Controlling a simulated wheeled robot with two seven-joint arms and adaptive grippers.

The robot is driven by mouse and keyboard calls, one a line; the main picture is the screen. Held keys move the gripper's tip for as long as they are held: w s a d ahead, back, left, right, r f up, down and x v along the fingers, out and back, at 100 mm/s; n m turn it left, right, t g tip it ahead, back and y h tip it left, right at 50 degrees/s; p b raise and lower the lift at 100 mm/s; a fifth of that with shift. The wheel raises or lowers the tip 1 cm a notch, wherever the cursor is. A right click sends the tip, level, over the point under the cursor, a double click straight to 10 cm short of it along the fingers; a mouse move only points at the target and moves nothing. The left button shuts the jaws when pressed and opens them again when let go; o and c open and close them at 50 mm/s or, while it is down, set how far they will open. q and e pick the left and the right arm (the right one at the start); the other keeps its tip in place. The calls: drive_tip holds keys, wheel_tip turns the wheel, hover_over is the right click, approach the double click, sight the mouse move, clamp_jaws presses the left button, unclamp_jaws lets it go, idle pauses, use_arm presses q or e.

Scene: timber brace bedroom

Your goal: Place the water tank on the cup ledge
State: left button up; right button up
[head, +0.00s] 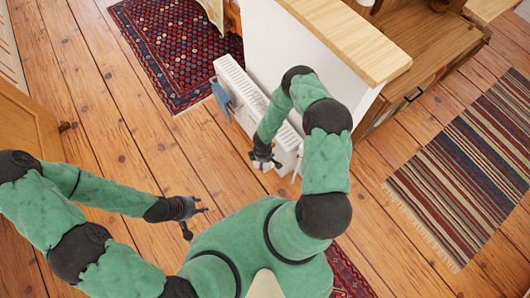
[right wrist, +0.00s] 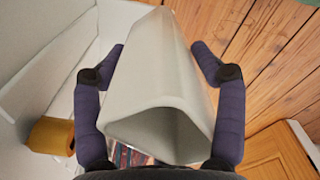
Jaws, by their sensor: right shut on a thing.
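A pale, hollow vessel with a rounded triangular opening, which I take as the water tank (right wrist: 165,75), fills the middle of the right wrist view. My right gripper (right wrist: 163,68) has its two purple-sleeved fingers on either side of it and is shut on it. In the head view my right gripper (head: 263,160) hangs low beside the white radiator (head: 240,90); the tank is hardly visible there. My left gripper (head: 198,212) is over bare floor with its fingers apart and looks empty. A ledge with a pale wooden top (head: 350,42) caps the white half wall; I cannot tell if it is the cup ledge.
A blue object (head: 222,98) is at the radiator's left side. A wooden cabinet (head: 430,40) stands behind the half wall. A red patterned rug (head: 180,50) and a striped rug (head: 470,165) lie on the plank floor. A yellow-brown object (right wrist: 50,136) shows in the right wrist view.

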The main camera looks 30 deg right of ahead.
drive_tip(key=shift+d+f, duration=0.3)
drive_tip(key=shift+f, duration=0.05)
drive_tip(key=f, duration=0.1)
drive_tip(key=f+b, duration=0.1)
drive_tip(key=f, duration=0.1)
drive_tip(key=shift+s+d+f+b, duration=0.15)
drive_tip(key=shift+d+f+b, duration=0.1)
drive_tip(key=shift+f+b, duration=0.1)
drive_tip(key=shift+r, duration=0.15)
drive_tip(key=shift+f, duration=0.2)
drive_tip(key=o, duration=1.5)
drive_tip(key=shift+r, duration=0.1)
